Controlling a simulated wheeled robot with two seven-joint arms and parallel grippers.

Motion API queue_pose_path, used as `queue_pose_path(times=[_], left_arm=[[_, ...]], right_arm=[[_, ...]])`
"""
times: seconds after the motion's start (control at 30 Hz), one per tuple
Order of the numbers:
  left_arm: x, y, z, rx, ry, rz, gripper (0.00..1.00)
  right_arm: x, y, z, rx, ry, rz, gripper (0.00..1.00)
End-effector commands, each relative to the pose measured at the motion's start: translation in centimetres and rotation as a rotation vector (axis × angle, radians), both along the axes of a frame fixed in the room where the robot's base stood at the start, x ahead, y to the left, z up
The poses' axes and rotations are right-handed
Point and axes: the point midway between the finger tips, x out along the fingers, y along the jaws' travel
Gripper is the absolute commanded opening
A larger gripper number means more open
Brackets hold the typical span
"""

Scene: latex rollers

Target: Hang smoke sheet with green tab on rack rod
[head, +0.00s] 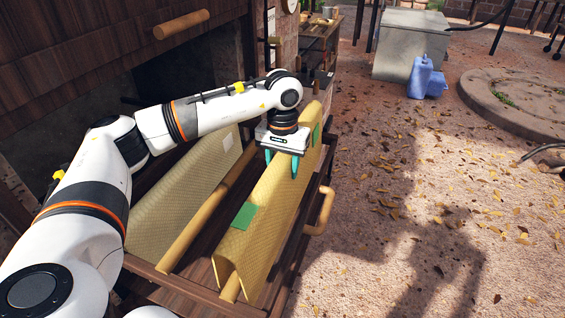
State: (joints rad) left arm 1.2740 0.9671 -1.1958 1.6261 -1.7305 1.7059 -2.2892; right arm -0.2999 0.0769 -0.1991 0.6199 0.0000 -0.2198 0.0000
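A yellow textured smoke sheet (262,225) hangs folded over a rod on the right side of the rack. A green tab (245,215) is on its near part. A second green patch (316,133) shows farther back; I cannot tell whether it is on the same sheet. My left gripper (282,166) is over the sheet's top fold, pointing down. Its teal fingers are apart, one on each side of the fold, and look open; contact is unclear. The rod under the sheet is mostly hidden. My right gripper is not in view.
Another yellow sheet (180,195) with a white tab (228,143) hangs on the left. A bare wooden rod (205,212) lies between the sheets. A wooden handle (321,211) sticks out at the right. Leaf-strewn ground (400,220) right of the rack is open.

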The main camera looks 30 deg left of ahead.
Motion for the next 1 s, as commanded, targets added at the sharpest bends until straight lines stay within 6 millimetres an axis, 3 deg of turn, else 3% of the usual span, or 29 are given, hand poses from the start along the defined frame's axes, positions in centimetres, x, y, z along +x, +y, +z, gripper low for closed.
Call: queue_pose_path(times=[1.0], left_arm=[[0.1, 0.0, -8.9, -0.001, -0.002, 0.0, 0.0]], right_arm=[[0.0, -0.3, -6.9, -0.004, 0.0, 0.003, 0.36]])
